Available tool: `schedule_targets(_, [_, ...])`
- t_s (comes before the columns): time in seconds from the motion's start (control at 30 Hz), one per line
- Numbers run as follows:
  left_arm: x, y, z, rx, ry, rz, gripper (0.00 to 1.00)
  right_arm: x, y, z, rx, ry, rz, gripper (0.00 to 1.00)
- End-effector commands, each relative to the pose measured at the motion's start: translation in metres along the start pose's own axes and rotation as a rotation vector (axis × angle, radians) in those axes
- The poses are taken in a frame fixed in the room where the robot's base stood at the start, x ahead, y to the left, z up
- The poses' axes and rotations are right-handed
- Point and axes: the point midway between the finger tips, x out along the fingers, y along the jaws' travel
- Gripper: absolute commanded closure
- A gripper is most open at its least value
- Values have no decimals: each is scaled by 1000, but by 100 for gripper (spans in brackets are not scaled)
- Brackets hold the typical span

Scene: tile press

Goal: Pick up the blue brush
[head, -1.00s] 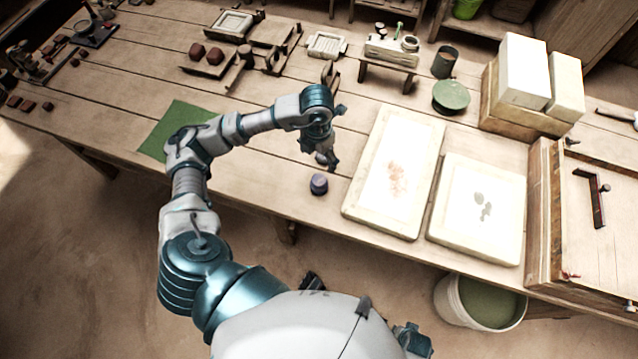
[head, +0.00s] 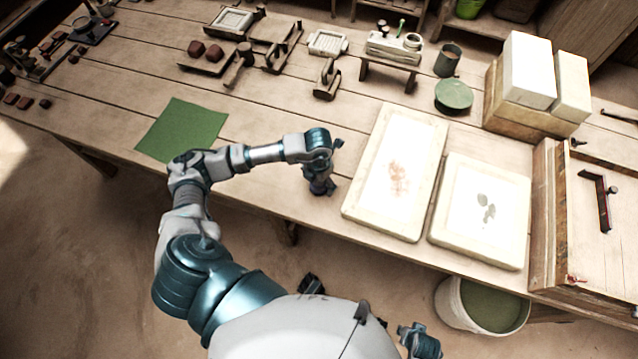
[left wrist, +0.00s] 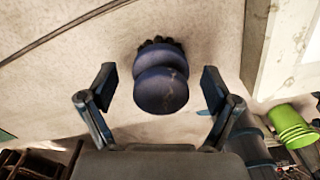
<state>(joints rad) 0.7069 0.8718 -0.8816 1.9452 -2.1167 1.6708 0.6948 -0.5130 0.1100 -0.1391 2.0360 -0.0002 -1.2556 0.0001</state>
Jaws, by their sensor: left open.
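The blue brush (left wrist: 161,90) is a small, dark blue, rounded piece with dark bristles at its far end, in the middle of the left wrist view. My left gripper (left wrist: 158,88) is open, with one finger on each side of the brush and a visible gap to each. In the head view my left gripper (head: 321,187) points down at the table's front part, left of the pale slabs. It hides the brush there.
Two pale framed slabs (head: 369,205) (head: 455,247) lie right of my left gripper. A green mat (head: 182,130) lies left. Wooden tools (head: 327,80) stand behind. The table's front edge is close to the gripper.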

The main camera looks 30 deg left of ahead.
Motion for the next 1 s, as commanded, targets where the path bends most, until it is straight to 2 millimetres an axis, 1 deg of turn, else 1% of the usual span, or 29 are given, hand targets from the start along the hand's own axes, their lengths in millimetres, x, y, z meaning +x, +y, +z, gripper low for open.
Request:
schedule_targets(0.03, [9,0,0,1,2,-1,11,-3,0,0,0,2,1,60])
schedule_targets(0.1, [14,0,0,1,1,0,11,-6,0,-1,0,4,1,60])
schedule_targets(0.3, [14,0,0,1,-1,0,11,-6,1,-2,1,2,1,60])
schedule_targets(0.37, [13,0,0,1,-1,0,26,-6,1,-2,1,2,1,60])
schedule_targets(0.4, [13,0,0,1,-1,0,36,-6,1,-2,1,3,1,60])
schedule_targets(0.47, [13,0,0,1,-1,0,51,-6,1,-2,1,3,1,60])
schedule_targets(0.5, [13,0,0,1,-1,0,61,-6,0,-2,1,3,1,60])
schedule_targets(0.57, [13,0,0,1,-1,0,76,-6,0,-2,1,3,1,60])
schedule_targets(0.6, [13,0,0,1,-1,0,77,-6,0,-2,1,3,1,60])
schedule_targets(0.87, [13,0,0,1,-1,0,78,-6,0,-2,1,3,0,60])
schedule_targets(1.0, [9,0,0,1,-2,0,78,-6,0,-2,1,3,0,60])
